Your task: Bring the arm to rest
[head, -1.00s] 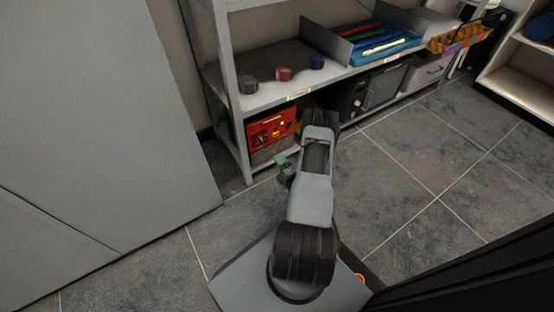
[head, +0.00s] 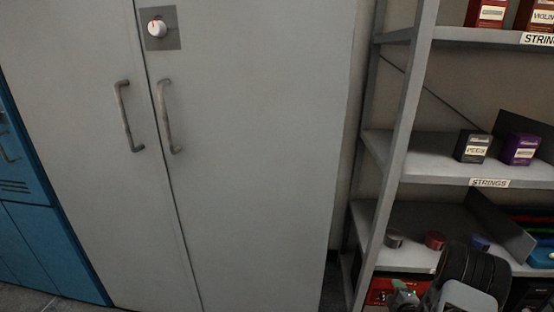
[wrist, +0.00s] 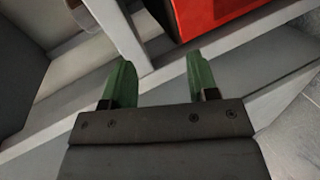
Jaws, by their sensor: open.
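My gripper (wrist: 160,82) shows in the wrist view with its two green fingers apart and nothing between them. It points toward the foot of the grey shelf rack, with a red case beyond. In the head view only part of my arm shows at the bottom right, in front of the lower shelves. A bit of green at the gripper shows there too, but the jaws are not clear in that view.
A grey two-door cabinet (head: 262,150) with a knob (head: 157,28) fills the middle. A blue locker (head: 40,215) stands at left. The shelf rack (head: 400,120) at right holds boxes and small rolls. A red case (wrist: 207,16) sits low on it, close to my gripper.

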